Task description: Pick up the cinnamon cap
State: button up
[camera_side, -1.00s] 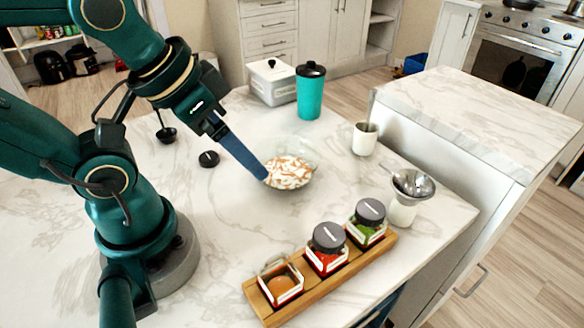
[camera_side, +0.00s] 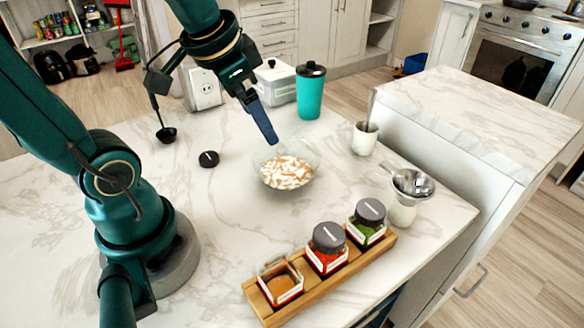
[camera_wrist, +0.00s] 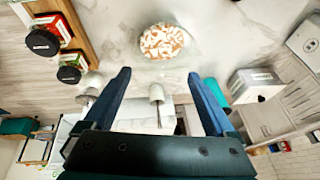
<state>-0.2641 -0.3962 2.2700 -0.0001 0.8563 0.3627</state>
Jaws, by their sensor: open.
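A dark round cap (camera_side: 208,159) lies flat on the marble counter, left of the glass bowl, in the side view. An uncapped square jar (camera_side: 281,288) with orange-brown contents stands at the near end of the wooden rack (camera_side: 325,290). My gripper (camera_side: 272,142) is above the counter near the bowl's back edge, to the right of the loose cap and apart from it. In the wrist view my gripper (camera_wrist: 158,74) has its blue fingers wide apart with nothing between them. The loose cap is not seen in the wrist view.
The glass bowl (camera_side: 287,172) holds pale and orange pieces. Two capped jars (camera_side: 328,248) (camera_side: 367,223) share the rack. Counter around the cap is clear.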

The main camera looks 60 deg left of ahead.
jog(key=w+a+f+n+g, duration=0.15)
jog(key=a+f, duration=0.35)
jog(key=a, duration=0.5)
jog(key=n+g+h, duration=0.1)
jog(key=n+g, duration=0.2)
jog(key=n, duration=0.1)
send_over(210, 155)
notch_tip(210, 155, down, 6)
jog(key=shift+d+r, duration=0.1)
jog(key=shift+s+f+n, duration=0.1)
jog(key=shift+f+n, duration=0.15)
jog(key=shift+f, duration=2.3)
grip_shut()
